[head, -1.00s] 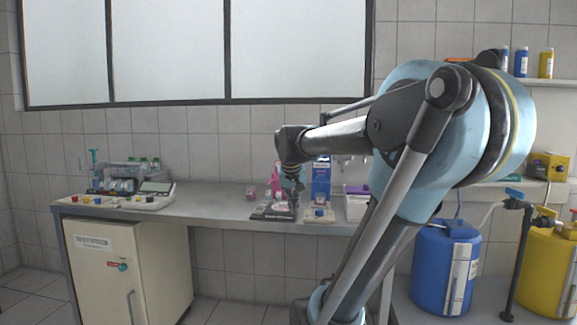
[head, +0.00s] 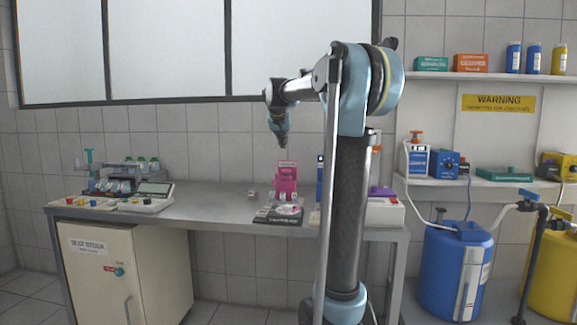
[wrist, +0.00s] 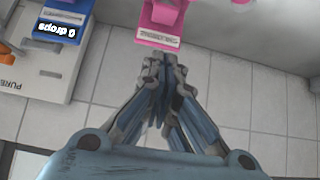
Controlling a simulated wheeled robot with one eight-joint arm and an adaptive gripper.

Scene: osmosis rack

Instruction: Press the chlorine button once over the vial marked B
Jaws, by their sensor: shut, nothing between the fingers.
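A pink stand (head: 286,183) stands upright on the bench, with small pale items at its foot. It also shows at the top of the wrist view (wrist: 160,22), with a white label too blurred to read. A blue unit (head: 320,180) to its right is mostly behind my arm; in the wrist view it (wrist: 62,20) bears a "0 drops" display. My gripper (head: 283,145) is shut and empty, raised above the pink stand in the picture. In the wrist view my gripper (wrist: 163,58) points toward the stand, apart from it. I cannot make out a chlorine button or a vial marked B.
A dark booklet or tray (head: 277,215) lies at the bench's front edge. A tester with a display (head: 152,195) and a rack with green-capped bottles (head: 130,172) stand at the left. A white box (head: 385,212) is at the right. The bench middle (head: 215,205) is clear.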

